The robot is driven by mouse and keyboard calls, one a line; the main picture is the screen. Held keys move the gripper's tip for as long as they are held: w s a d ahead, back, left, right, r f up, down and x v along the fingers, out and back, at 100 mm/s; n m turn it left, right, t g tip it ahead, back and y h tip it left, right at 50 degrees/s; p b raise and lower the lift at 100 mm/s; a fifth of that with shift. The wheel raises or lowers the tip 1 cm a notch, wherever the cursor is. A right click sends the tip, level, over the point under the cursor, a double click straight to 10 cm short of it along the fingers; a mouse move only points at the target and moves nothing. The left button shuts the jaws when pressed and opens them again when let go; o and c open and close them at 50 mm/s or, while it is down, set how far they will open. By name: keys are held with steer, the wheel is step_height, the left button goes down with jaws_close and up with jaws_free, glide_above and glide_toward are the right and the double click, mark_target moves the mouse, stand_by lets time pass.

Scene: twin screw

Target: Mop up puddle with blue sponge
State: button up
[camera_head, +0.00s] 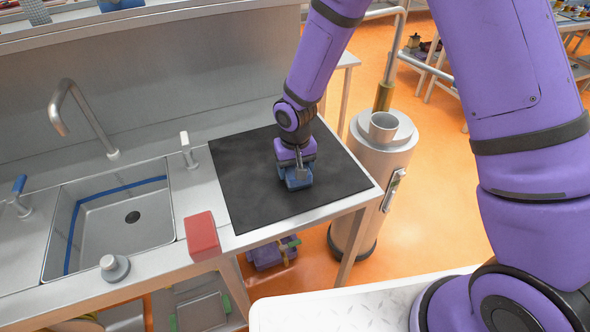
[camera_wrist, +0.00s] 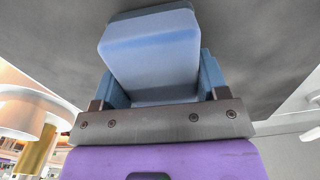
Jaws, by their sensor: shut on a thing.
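The blue sponge (camera_wrist: 150,55) is between the two fingers of my gripper (camera_wrist: 155,90) in the wrist view, and the gripper is shut on it. In the head view my gripper (camera_head: 298,174) points down over the black mat (camera_head: 240,180) on the metal counter. A bit of blue shows at its lower end; I cannot tell sponge from fingers there, nor whether the sponge touches the mat. No puddle stands out clearly on the dark mat.
A red block (camera_head: 202,236) sits at the counter's front edge beside the sink (camera_head: 120,225) with its tall faucet (camera_head: 75,105). The mat around my gripper is clear.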

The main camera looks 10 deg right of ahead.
steer(key=shift+w+f, duration=0.25)
steer(key=shift+w+a+r, duration=0.15)
steer(key=shift+w+r, duration=0.05)
steer(key=shift+w, duration=0.1)
steer(key=shift+w+f, duration=0.15)
steer(key=shift+w, duration=0.15)
steer(key=shift+w+a, duration=0.1)
steer(key=shift+r, duration=3.95)
